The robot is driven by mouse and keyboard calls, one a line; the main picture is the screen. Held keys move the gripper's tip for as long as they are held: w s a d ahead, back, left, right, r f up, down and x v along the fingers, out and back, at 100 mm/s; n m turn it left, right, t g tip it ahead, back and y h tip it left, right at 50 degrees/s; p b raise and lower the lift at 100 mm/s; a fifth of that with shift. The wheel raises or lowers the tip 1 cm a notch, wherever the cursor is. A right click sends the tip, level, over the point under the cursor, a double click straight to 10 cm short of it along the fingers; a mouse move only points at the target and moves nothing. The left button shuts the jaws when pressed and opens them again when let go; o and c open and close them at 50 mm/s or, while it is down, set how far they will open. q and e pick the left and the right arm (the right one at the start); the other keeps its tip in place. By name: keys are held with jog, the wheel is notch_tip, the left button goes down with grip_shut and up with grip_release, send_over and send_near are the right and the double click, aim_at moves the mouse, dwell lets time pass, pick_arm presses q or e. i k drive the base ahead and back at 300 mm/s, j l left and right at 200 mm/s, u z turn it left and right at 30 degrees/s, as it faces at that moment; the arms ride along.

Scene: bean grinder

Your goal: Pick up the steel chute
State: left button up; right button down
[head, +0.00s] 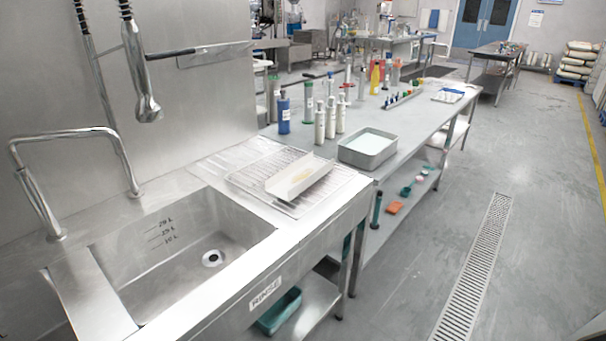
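The steel chute (299,178) is a pale, open-topped trough. It lies on a wire drying rack (262,178) on the drainboard, to the right of the sink basin. It points from lower left to upper right, and a yellowish patch shows inside it. Neither of my grippers shows in the head view, and nothing touches the chute from above.
The sink basin (188,255) is empty, with a tap (75,140) and a hanging spray hose (140,70) at its back. A grey tub (367,148) and several bottles (284,113) stand on the adjoining table. The floor on the right is clear around a drain grate (478,265).

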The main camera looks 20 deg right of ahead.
aim_at(290, 182)
jog(key=i+l+u, duration=0.1)
jog(key=l, duration=0.6)
jog(key=i+l+u, duration=0.1)
jog(key=l, duration=0.65)
jog(key=i+l+u, duration=0.1)
jog(key=l, duration=0.6)
jog(key=i+l+u, duration=0.1)
jog(key=l, duration=0.65)
